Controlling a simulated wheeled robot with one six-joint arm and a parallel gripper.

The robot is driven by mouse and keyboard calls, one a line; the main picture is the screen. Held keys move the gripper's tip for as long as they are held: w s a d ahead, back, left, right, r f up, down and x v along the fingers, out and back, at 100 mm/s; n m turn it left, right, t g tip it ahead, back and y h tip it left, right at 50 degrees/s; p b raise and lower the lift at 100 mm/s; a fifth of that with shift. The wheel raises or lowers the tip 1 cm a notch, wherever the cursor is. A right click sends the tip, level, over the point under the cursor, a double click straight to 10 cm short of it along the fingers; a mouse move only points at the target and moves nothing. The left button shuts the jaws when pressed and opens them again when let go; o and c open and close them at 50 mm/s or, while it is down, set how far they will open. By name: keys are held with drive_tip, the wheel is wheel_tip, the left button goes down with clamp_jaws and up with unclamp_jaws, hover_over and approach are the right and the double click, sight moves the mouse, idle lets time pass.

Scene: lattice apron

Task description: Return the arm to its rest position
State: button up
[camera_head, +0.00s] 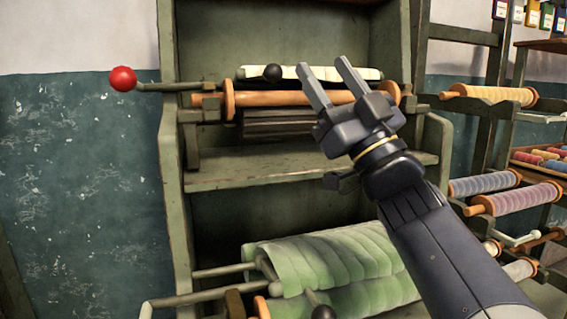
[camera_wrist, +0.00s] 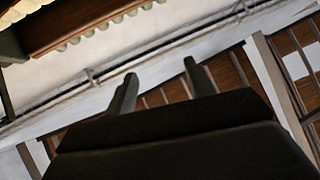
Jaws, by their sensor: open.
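My gripper (camera_head: 330,80) is raised in front of the green wooden frame in the head view, its two fingers apart and pointing up and to the left. Nothing is held between them. My arm reaches up to it from the lower right corner. In the wrist view, the two fingertips (camera_wrist: 158,82) stand apart against the upper wall and ceiling, with nothing between them. In the head view the gripper overlaps part of a wooden roller (camera_head: 265,98); I cannot tell how near it is.
The green frame (camera_head: 172,180) holds the roller and a lever with a red knob (camera_head: 123,79). Green padded cloth (camera_head: 325,258) hangs below, beside rods and a dark knob (camera_head: 323,312). Thread spools (camera_head: 515,198) stand on racks at the right. Bare blue wall (camera_head: 80,180) is at the left.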

sight(277, 81)
drive_tip(key=w+a, duration=0.2)
drive_tip(key=w, duration=0.1)
drive_tip(key=w+a, duration=0.3)
drive_tip(key=w+a+r+b, duration=0.1)
drive_tip(key=w+a, duration=0.2)
drive_tip(key=shift+w, duration=0.25)
drive_tip(key=shift+w+a+r, duration=0.2)
drive_tip(key=shift+w+r, duration=0.15)
drive_tip(key=shift+r, duration=0.3)
drive_tip(key=shift+s, duration=0.1)
